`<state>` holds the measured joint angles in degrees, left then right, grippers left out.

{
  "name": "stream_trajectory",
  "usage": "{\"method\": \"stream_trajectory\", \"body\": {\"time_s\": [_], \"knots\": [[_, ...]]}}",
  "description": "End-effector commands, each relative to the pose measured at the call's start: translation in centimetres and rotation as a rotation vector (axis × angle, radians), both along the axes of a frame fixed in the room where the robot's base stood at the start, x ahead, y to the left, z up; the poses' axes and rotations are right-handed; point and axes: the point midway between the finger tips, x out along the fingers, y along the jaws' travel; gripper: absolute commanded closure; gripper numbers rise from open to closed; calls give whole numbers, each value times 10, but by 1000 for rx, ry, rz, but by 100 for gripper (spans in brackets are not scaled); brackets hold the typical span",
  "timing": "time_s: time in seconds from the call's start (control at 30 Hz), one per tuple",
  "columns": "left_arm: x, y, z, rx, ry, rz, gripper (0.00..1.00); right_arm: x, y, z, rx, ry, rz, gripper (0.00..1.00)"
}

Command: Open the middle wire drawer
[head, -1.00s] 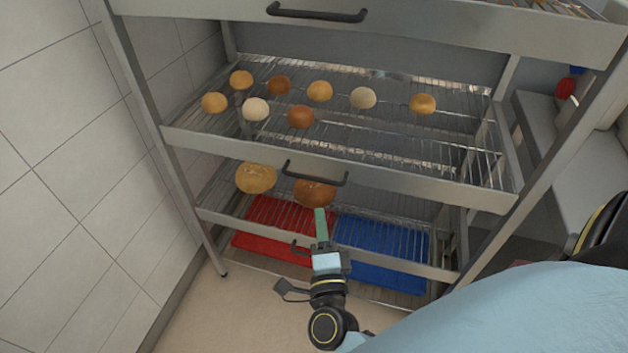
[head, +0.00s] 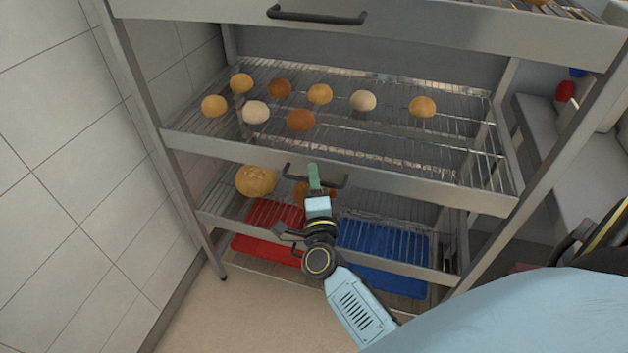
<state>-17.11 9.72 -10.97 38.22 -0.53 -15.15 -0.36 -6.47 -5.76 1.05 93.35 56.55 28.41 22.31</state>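The middle wire drawer has a grey metal front (head: 430,188) with a dark bar handle (head: 334,183). Its wire shelf (head: 400,140) holds several round buns. My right gripper (head: 314,178) comes up from below, and its green fingertip overlaps the middle of the handle in the head view. I see the gripper edge-on, so I cannot tell whether its fingers are apart or whether it touches the bar. My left gripper is out of the frame.
The drawer above has its own dark handle (head: 318,17). Below is a lower drawer with two loaves, one (head: 256,180) in plain sight and one partly behind my gripper. Red (head: 262,250) and blue (head: 385,272) trays lie underneath. A tiled wall (head: 60,200) stands at the left.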

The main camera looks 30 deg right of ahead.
Motion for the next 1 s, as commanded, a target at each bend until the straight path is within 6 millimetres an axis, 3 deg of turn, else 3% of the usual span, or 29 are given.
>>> {"method": "stream_trajectory", "body": {"time_s": [0.03, 0.27, 0.67, 0.87, 1.0], "knots": [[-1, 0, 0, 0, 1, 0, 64, 0, 0, 0, 0, 0, 0, 70], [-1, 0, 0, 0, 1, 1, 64, 0, 0, 0, 0, 0, 0, 100], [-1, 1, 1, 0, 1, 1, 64, -3, 3, 0, 0, 1, 0, 100], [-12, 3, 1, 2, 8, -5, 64, -18, 20, 0, 1, 3, 1, 100], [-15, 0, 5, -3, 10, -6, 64, -37, 43, 0, 3, 4, 1, 100]]}}
